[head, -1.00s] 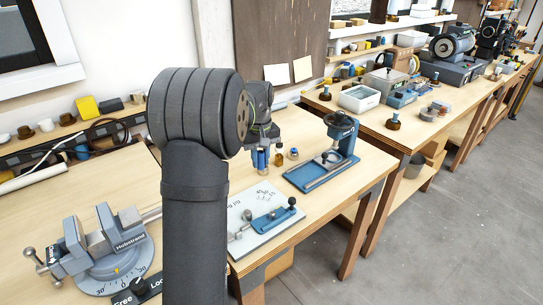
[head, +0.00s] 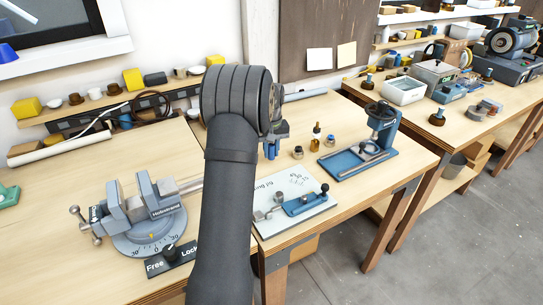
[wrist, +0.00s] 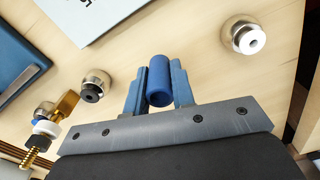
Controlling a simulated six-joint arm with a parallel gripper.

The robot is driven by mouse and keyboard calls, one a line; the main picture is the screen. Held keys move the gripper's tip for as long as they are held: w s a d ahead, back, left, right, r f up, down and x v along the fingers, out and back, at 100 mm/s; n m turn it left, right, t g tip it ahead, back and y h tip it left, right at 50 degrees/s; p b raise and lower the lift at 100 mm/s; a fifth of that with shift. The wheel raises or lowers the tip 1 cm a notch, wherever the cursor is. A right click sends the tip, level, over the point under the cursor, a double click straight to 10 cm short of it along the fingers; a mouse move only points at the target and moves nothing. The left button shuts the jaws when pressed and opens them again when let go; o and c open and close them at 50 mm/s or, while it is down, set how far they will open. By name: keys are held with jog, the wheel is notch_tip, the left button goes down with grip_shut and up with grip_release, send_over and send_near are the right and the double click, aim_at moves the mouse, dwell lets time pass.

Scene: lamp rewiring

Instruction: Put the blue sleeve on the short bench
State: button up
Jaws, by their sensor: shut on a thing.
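The blue sleeve (wrist: 160,80) is a short blue cylinder, held between the two blue fingers of my gripper (wrist: 158,92) in the wrist view. My gripper (head: 271,149) in the head view is low over the near wooden bench, partly hidden behind my arm; the sleeve cannot be made out apart from the blue fingers there. Wooden benches show in the head view: the near one with the vise (head: 150,214), and another (head: 408,122) to the right beyond a gap. I cannot tell which is the short bench.
Near my gripper are metal fittings (wrist: 244,37) (wrist: 95,84) and a brass threaded part (wrist: 66,104). A blue press stand (head: 372,155) and a white plate with a blue fixture (head: 295,203) stand on the near bench.

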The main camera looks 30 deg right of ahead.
aim_at(271, 145)
jog(key=shift+f, duration=1.25)
jog(key=shift+f, duration=0.15)
jog(key=o, duration=0.9)
jog(key=shift+o, duration=0.2)
notch_tip(271, 145, up, 12)
jog(key=shift+r, duration=0.15)
